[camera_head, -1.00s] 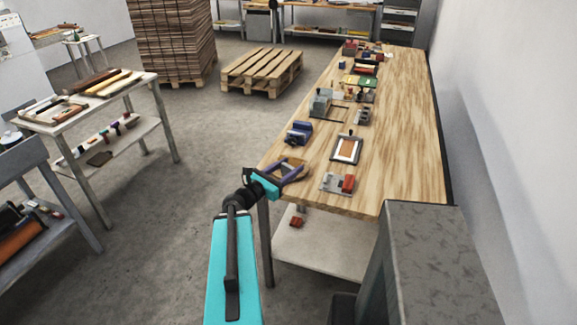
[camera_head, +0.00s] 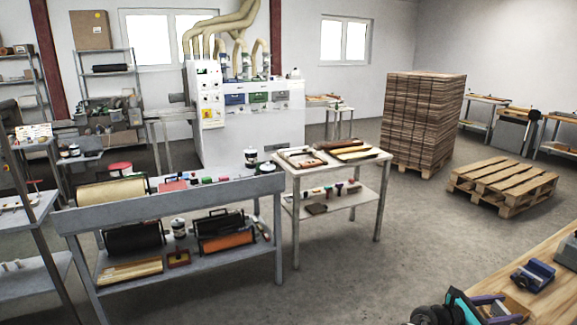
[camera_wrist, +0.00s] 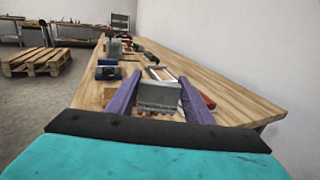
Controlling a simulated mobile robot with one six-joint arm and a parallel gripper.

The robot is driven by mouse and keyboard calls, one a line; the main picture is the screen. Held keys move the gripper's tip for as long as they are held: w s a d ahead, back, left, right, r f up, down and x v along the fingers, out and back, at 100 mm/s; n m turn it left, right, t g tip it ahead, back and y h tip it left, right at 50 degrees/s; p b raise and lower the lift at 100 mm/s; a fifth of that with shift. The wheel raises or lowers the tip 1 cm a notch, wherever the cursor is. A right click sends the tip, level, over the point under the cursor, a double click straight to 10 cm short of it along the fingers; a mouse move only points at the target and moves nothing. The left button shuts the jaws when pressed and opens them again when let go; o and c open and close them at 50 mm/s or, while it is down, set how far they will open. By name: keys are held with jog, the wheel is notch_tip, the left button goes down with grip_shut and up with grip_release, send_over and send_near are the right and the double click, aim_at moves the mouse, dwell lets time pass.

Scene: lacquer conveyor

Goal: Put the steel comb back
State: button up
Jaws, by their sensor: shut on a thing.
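My gripper (camera_wrist: 160,88) has two purple fingers, shut on a grey metal piece that looks like the steel comb (camera_wrist: 158,96). The piece sits upright between the fingers, with a ridged lower edge. In the wrist view the bench (camera_wrist: 225,88) runs away ahead. Whether the comb touches the bench cannot be told.
A blue vise (camera_head: 533,274) stands on the bench beyond my gripper. A framed piece (camera_wrist: 160,73) and a red part (camera_wrist: 207,100) lie close to the fingers. A grey worktable (camera_head: 270,185) with rollers, a side table (camera_head: 380,157) and a pallet (camera_head: 503,183) stand around open floor.

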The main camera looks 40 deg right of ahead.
jog(key=w+a+n+t+h+b, duration=0.1)
jog(key=w+a+n+t, duration=0.35)
jog(key=w, duration=1.35)
jog(key=w+a+n+t+h, duration=0.2)
jog(key=w+a+t, duration=0.5)
jog(key=w, duration=1.1)
jog(key=w+a+n+t+y+b, duration=0.1)
jog(key=w+a+n+t, duration=0.1)
jog(key=w+a, duration=0.8)
jog(key=w+a+n+t, duration=0.25)
jog(key=w+a, duration=0.45)
jog(key=a, duration=0.5)
jog(key=w+a+n+t+y+b, duration=0.1)
jog(key=w+a+n+t+y, duration=0.2)
jog(key=a, duration=1)
jog(key=w+a+t, duration=0.2)
jog(key=w+a, duration=0.3)
jog(key=a, duration=0.8)
jog(key=s+a, duration=0.3)
jog(key=a, duration=0.6)
jog(key=shift+s+f+b, duration=0.15)
jog(key=shift+f+b, duration=0.2)
jog(key=shift+b, duration=0.05)
jog(key=shift+s, duration=0.1)
